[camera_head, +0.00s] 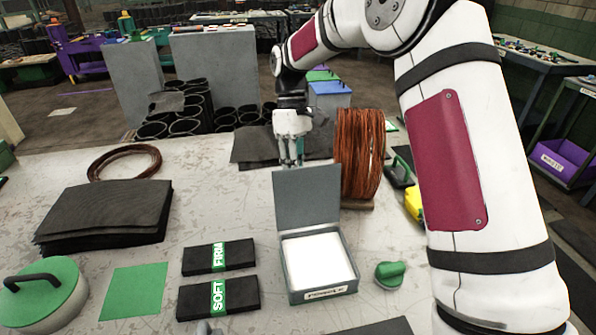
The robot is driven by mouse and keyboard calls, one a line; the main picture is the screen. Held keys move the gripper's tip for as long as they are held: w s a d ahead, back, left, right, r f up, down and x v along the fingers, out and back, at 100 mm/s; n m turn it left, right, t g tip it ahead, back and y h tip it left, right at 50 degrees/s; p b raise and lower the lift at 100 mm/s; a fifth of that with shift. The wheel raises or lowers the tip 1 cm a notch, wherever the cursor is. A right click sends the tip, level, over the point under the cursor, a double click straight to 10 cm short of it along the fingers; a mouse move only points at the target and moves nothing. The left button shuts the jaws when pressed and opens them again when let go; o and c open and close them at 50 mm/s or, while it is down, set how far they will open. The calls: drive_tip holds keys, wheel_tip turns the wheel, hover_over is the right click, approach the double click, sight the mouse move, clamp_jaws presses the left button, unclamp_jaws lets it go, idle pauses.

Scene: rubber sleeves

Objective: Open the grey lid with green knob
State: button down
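A grey box (290,285) with a white label on its front stands on the table, with white contents (316,260) in view. Its grey lid (307,198) stands upright at the back edge, so the box is open. No green knob shows on the side of the lid facing me; its far side is hidden. My gripper (290,161) points down just behind the lid's top edge. Its fingers look close together, and their tips are partly hidden, so I cannot tell if they touch the lid or are shut.
A copper-coloured coil (360,152) stands close right of the lid. A small green object (390,272) lies right of the box. Black strips labelled FIRM (200,259) and SOFT (196,299) lie left, near a stack of black sheets (105,212) and a green round lid (55,290).

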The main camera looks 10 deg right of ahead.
drive_tip(key=shift+s+d+f, duration=0.15)
drive_tip(key=shift+d+f, duration=0.2)
drive_tip(key=shift+d, duration=0.25)
drive_tip(key=shift+s+d+f, duration=0.1)
drive_tip(key=shift+d+f, duration=0.25)
drive_tip(key=shift+d, duration=0.25)
drive_tip(key=c, duration=1.3)
unclamp_jaws()
drive_tip(key=shift+d, duration=0.15)
drive_tip(key=shift+c, duration=0.2)
drive_tip(key=shift+w+r, duration=0.3)
drive_tip(key=shift+r, duration=0.15)
drive_tip(key=v, duration=1.1)
drive_tip(key=shift+a+r, duration=0.15)
drive_tip(key=shift+a, duration=0.4)
